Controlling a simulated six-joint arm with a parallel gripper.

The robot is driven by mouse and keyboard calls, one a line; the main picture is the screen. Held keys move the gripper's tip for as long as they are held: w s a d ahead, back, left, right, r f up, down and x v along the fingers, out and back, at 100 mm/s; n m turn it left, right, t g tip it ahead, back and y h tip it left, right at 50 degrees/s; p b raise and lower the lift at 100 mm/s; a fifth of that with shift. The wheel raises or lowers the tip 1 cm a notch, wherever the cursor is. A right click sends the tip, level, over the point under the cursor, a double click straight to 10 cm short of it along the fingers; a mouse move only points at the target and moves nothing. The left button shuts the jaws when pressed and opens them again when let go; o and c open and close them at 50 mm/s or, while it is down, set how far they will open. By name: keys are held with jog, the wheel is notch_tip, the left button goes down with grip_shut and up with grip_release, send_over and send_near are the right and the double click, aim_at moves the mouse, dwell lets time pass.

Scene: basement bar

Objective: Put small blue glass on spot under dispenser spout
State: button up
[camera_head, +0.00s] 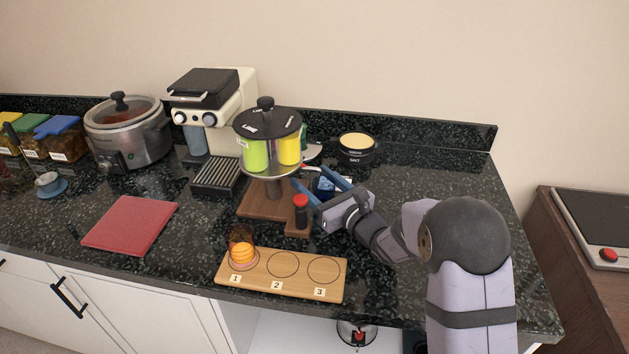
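The drink dispenser (268,122) has a black lid and clear compartments of green and yellow liquid. It stands on a post above a wooden base (262,203). A red-tipped lever shows at its right side; the spout itself is hard to make out. My gripper (309,175) is just right of the dispenser's post, low over the counter, with its two blue fingers spread apart. A small dark blue object (326,184), which looks like the small blue glass, is between or just beyond the fingers, partly hidden by them. I see no clear contact with it.
In front is a wooden board (297,291) with numbered circles and an orange item (242,253) at 1. A black salt pot (357,149) is behind. The counter's right side is clear.

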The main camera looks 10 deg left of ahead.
aim_at(331, 194)
jog(key=shift+r+p, duration=0.25)
jog(key=shift+p, duration=0.05)
jog(key=b+v, duration=0.2)
jog(key=v, duration=1)
